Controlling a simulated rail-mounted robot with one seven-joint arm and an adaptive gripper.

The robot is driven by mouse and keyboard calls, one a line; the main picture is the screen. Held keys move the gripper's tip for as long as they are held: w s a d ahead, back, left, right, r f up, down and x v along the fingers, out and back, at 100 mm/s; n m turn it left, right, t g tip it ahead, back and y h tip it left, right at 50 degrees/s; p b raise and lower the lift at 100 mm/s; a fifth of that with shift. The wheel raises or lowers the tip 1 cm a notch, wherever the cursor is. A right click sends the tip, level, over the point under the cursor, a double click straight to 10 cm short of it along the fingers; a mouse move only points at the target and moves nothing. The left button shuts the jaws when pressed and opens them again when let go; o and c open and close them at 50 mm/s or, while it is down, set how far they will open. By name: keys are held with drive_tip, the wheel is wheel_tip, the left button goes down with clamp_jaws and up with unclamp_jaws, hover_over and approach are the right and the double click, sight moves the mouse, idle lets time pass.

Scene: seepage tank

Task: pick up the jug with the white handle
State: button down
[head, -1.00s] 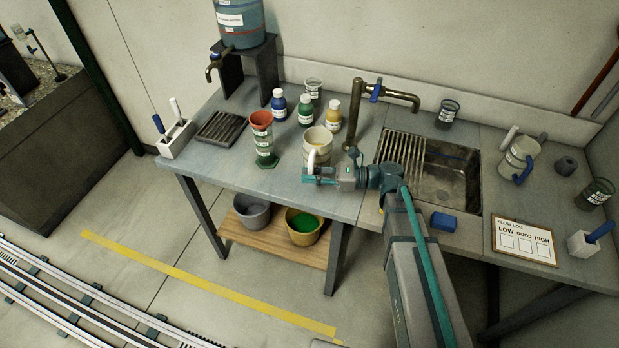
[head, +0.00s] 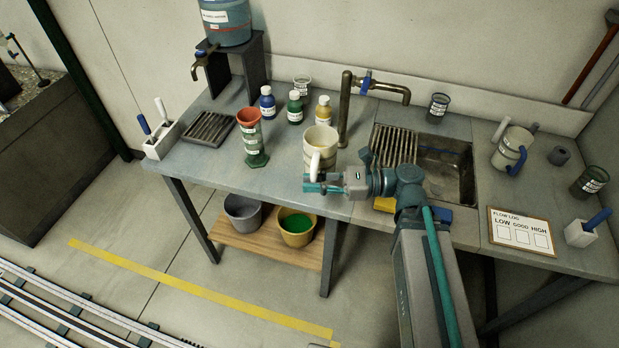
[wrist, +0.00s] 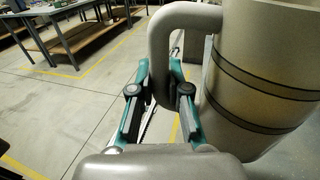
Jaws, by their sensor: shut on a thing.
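The cream jug with the white handle (head: 321,138) is upright at the front of the bench, left of the sink. Its handle (head: 315,163) faces the front. My gripper (head: 312,183) comes in from the right and is shut on this handle. In the wrist view the handle (wrist: 160,45) passes down between the two fingers (wrist: 158,95), and the banded jug body (wrist: 260,80) stands to the right. Whether the jug's base touches the bench is hidden by my gripper and cannot be told.
The sink (head: 450,170) and a blue-handled jug (head: 511,150) are right.

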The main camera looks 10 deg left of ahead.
drive_tip(key=shift+s+d+r+p, duration=0.1)
drive_tip(key=shift+r+p, duration=0.3)
drive_tip(key=shift+p, duration=1.45)
drive_tip(key=p, duration=0.3)
drive_tip(key=s+p, duration=0.1)
drive_tip(key=p, duration=0.2)
drive_tip(key=shift+d+r, duration=0.2)
drive_tip(key=shift+d, duration=0.15)
drive_tip(key=shift+s+d+p, duration=0.15)
drive_tip(key=shift+s+p, duration=0.25)
drive_tip(key=shift+p, duration=0.95)
drive_tip(key=shift+f, duration=0.15)
